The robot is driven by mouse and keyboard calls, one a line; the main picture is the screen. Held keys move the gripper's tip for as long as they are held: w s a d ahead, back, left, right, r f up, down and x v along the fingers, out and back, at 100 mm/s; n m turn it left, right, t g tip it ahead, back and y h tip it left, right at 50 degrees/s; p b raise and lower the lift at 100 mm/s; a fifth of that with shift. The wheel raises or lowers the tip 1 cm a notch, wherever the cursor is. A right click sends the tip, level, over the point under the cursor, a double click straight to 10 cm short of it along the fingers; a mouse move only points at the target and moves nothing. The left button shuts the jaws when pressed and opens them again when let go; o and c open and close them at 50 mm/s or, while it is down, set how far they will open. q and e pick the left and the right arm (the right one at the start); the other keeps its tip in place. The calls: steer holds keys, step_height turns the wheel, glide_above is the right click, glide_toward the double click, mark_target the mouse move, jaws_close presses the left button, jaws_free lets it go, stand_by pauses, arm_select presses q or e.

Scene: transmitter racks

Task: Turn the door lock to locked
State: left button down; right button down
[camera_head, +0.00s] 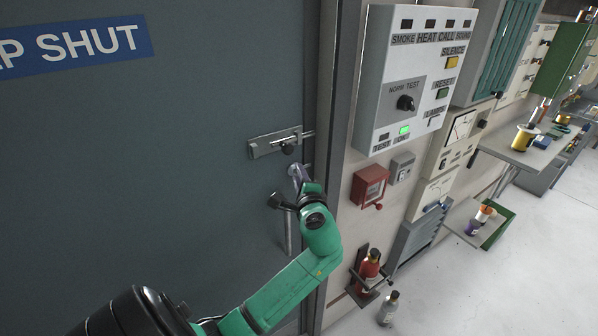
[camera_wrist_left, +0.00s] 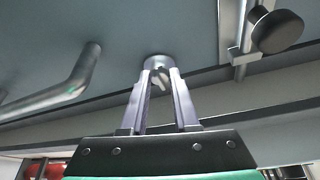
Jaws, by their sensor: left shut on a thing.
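The door lock is a small round metal fitting (camera_wrist_left: 157,62) with a thumb-turn between my fingers in the left wrist view. My left gripper (camera_wrist_left: 161,78) is shut on this turn, its two fingers on either side. In the head view, the left gripper (camera_head: 297,174) is at the right edge of the grey door (camera_head: 150,160), just below the slide bolt; the lock itself is hidden there by the gripper. The turn's exact angle is hard to read. My right gripper is out of view.
A slide bolt (camera_head: 272,143) with a dark knob (camera_wrist_left: 277,31) is above the lock. A bar door handle (camera_wrist_left: 62,88) is close by. The frame (camera_head: 338,110), a grey alarm panel (camera_head: 372,100) and a red call box (camera_head: 369,186) stand to the right.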

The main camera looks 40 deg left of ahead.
arm_select(q)
steer(key=shift+f, duration=0.1)
steer(key=c, duration=0.7)
jaws_free()
steer(key=shift+o, duration=0.2)
steer(key=b+v, duration=0.5)
steer(key=v, duration=0.9)
steer(key=shift+d, duration=0.25)
steer(key=shift+s, duration=0.1)
